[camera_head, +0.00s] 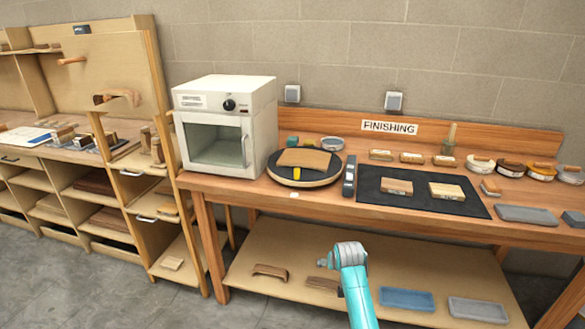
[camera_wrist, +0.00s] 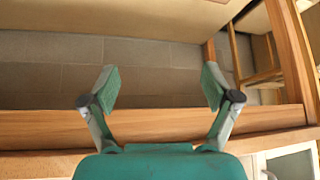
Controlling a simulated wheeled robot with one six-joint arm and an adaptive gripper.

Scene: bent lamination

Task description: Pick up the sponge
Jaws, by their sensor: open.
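I cannot tell for certain which item is the sponge. Small blocks that could be it lie on the finishing bench: a tan block (camera_head: 397,187) and a pale block (camera_head: 446,191) on the dark mat (camera_head: 420,207), and a flat grey block (camera_head: 526,214) right of the mat. My gripper (camera_wrist: 162,85) is open and empty in the wrist view, its two teal-padded fingers spread wide, with no block between them. In the head view my teal arm rises in front of the bench's lower shelf; its fingers are not clear there.
A white oven (camera_head: 214,125) stands at the bench's left. Several round tins line the right back. The lower shelf (camera_head: 290,249) holds blue and grey trays. The wrist view shows the wooden bench edge (camera_wrist: 265,118) close by.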

